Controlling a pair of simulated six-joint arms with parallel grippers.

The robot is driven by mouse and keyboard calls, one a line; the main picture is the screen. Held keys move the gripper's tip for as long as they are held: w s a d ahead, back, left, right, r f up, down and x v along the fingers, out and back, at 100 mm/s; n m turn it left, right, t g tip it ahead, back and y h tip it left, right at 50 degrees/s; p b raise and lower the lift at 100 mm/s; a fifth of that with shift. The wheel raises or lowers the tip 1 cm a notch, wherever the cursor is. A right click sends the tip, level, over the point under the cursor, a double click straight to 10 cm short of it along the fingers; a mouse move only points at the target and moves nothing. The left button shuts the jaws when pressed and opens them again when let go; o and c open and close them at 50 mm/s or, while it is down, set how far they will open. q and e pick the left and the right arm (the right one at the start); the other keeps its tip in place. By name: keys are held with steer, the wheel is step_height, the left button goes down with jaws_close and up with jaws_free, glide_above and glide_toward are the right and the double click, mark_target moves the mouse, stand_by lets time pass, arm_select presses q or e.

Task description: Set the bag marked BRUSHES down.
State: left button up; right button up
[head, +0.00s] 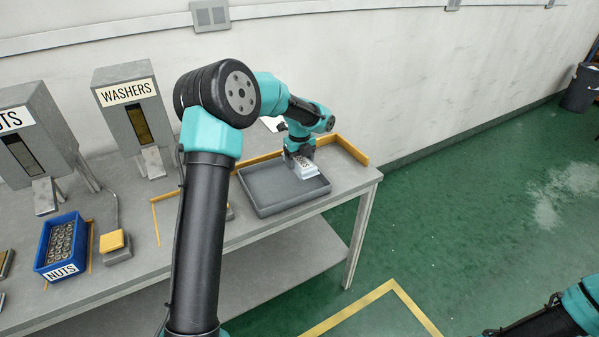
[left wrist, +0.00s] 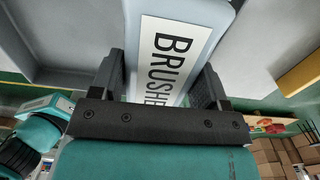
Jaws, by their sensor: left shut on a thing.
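The bag marked BRUSHES (head: 306,170) is pale with a white label, and it shows over the far right part of the grey tray (head: 262,209). In the left wrist view the bag (left wrist: 172,60) lies between the two fingers, its dark lettering partly cut off by the gripper. My left gripper (head: 299,157) is shut on the bag from above. I cannot tell whether the bag touches the tray floor. My right arm shows only at the lower right corner of the head view, and its gripper is out of sight.
The tray stands near the right end of the grey bench, with a yellow edge strip (head: 349,149) behind it. A blue NUTS bin (head: 62,272) and a WASHERS dispenser (head: 130,112) stand to the left. The tray's front left is bare.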

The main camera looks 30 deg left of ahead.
mark_target(300, 159)
arm_select(q)
steer(key=shift+f, duration=2.45)
steer(key=shift+f, duration=0.15)
steer(key=o, duration=1)
step_height(300, 159, up, 12)
steer(key=shift+r, duration=0.15)
